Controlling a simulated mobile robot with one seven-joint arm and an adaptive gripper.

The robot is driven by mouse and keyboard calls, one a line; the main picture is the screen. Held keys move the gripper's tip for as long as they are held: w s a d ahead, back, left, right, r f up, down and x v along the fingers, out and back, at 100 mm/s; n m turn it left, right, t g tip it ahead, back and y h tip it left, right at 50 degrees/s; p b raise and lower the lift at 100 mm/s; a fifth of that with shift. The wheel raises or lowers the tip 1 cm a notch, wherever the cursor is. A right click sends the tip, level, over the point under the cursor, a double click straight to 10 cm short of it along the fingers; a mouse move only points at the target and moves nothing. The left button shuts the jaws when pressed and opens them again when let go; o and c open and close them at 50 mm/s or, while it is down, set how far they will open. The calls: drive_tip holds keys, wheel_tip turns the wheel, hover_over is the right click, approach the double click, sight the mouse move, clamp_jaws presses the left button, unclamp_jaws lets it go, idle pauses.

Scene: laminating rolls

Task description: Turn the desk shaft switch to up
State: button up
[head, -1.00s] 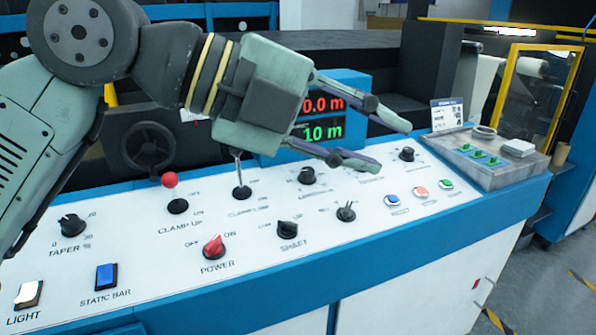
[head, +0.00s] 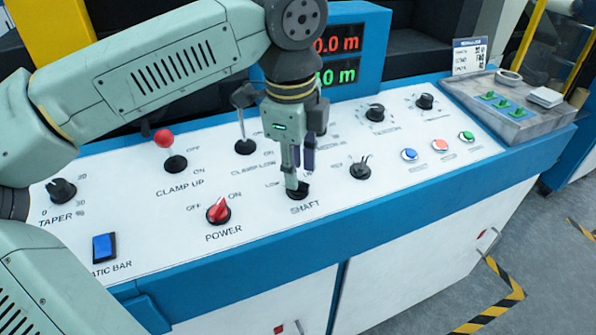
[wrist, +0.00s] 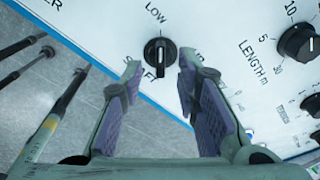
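The shaft switch (wrist: 160,52) is a black round knob with a raised grip and a white line, on the white sloped panel. In the wrist view its grip runs about up and down the picture, with the LOW label above it and the SHAFT label below. In the head view the switch (head: 300,194) is partly hidden by a fingertip. My gripper (head: 299,180) points down over it. In the wrist view my gripper (wrist: 160,65) is open, one finger on each side just short of the knob, with nothing between the pads; contact is not visible.
Close by are the red power knob (head: 218,211), a small black switch (head: 360,168) and the clamp lever (head: 244,146). The red-ball clamp-up lever (head: 167,140) stands further left. Coloured buttons (head: 439,145) lie to the right. The display box (head: 375,50) rises behind.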

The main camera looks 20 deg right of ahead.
drive_tip(key=shift+w+d+f, duration=0.15)
drive_tip(key=shift+f, duration=1.3)
clamp_jaws()
